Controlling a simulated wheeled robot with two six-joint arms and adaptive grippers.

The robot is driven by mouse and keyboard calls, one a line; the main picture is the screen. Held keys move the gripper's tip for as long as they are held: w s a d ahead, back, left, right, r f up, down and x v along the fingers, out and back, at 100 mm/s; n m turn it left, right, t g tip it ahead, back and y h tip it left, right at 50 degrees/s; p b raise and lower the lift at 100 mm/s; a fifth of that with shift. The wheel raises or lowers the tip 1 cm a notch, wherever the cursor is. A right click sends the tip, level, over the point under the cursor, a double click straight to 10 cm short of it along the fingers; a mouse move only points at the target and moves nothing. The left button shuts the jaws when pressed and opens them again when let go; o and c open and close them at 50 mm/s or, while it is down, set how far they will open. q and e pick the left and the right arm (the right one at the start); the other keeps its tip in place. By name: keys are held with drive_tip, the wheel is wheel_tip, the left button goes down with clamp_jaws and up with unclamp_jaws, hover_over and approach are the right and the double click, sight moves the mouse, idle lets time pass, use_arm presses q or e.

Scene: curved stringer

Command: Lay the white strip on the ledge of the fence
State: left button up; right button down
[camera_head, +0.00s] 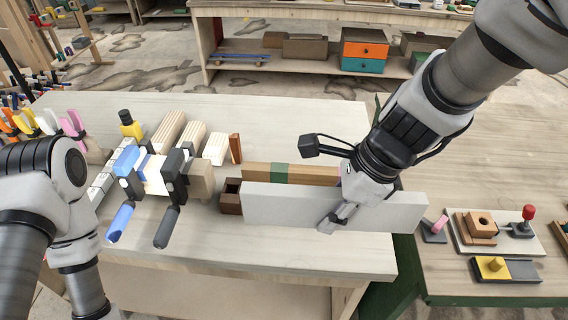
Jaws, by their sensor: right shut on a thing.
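The white strip (285,207), a long pale grey-white board, stands on its long edge near the front of the workbench. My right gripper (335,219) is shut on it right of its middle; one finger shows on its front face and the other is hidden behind. A wooden bar with a green band (281,175) runs just behind the strip and may be the fence; I cannot tell for sure. The strip hides its lower part, so no ledge shows clearly. Of my left arm only links show at the left edge; its gripper is out of view.
A dark brown block (231,197) sits at the strip's left end. Blue (121,222) and dark-handled (167,227) clamps stand left of it among wooden blocks. A side table (450,286) with small fixtures is at right. The bench's back (290,117) is clear.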

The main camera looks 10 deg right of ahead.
drive_tip(key=w, duration=0.2)
drive_tip(key=p, duration=0.4)
hover_over(314, 173)
drive_tip(key=s, duration=0.2)
drive_tip(key=f, duration=0.4)
drive_tip(key=shift+w+a+f+p, duration=0.2)
drive_tip(key=shift+f+p, duration=0.1)
drive_tip(key=shift+f, duration=0.1)
drive_tip(key=shift+w+f, duration=0.15)
drive_tip(key=shift+s+f+b, duration=0.3)
drive_tip(key=shift+s+f, duration=0.1)
drive_tip(key=shift+f, duration=0.1)
drive_tip(key=c, duration=0.9)
unclamp_jaws()
drive_tip(key=shift+a+f, duration=0.1)
drive_tip(key=shift+c, duration=0.2)
drive_tip(key=shift+w+f, duration=0.15)
drive_tip(key=shift+w, duration=0.1)
